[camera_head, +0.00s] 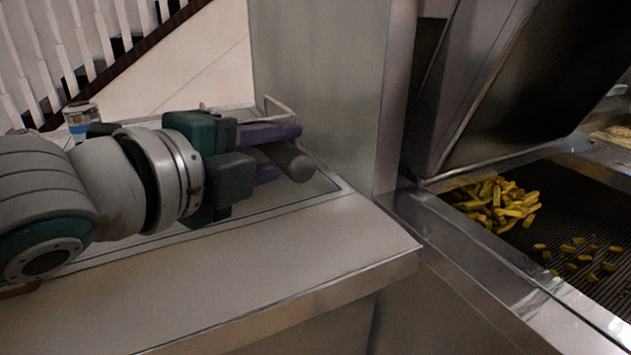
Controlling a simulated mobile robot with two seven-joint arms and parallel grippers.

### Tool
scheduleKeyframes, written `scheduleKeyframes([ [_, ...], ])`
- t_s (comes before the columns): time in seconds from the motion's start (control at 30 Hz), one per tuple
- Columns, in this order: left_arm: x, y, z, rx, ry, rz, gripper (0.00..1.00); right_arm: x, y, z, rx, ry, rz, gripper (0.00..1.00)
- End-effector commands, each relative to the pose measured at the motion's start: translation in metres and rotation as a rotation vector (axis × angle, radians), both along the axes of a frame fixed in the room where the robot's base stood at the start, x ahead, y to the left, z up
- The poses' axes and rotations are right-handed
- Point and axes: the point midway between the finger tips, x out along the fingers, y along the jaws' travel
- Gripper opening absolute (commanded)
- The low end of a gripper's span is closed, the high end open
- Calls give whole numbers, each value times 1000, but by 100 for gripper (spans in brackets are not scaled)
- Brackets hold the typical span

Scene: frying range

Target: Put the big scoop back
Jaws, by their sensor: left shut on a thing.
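My left gripper (272,152) reaches in from the left, low over the counter. Its purple fingers are shut on a dark grey rounded handle (292,163), which I take to be the big scoop's. The rest of the scoop is mostly hidden behind the gripper; I cannot tell how it lies or whether it touches the tray below. My right gripper is not in view.
A shallow tray (325,193) lies on the counter (215,290) under the gripper. A thin metal wire frame (282,107) stands behind the fingers. A steel panel (318,85) rises close behind. Yellow fries (497,203) lie in the bin at right. The counter's front is clear.

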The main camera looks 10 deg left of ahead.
Motion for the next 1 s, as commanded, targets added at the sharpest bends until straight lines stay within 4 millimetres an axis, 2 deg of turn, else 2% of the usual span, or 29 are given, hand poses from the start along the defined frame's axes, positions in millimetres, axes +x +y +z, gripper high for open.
scheduleKeyframes([
  [0.17,0,0,-17,-1,-2,0,0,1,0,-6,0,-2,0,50],
  [0.3,0,0,-42,-1,0,0,0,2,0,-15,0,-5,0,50],
  [0.4,0,0,-50,0,-2,0,0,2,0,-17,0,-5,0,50],
  [0.8,0,0,-55,1,-4,-1,0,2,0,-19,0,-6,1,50],
  [0.83,0,0,-55,0,-1,0,35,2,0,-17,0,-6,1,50],
  [1.0,0,0,-54,0,-1,0,54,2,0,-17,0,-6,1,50],
])
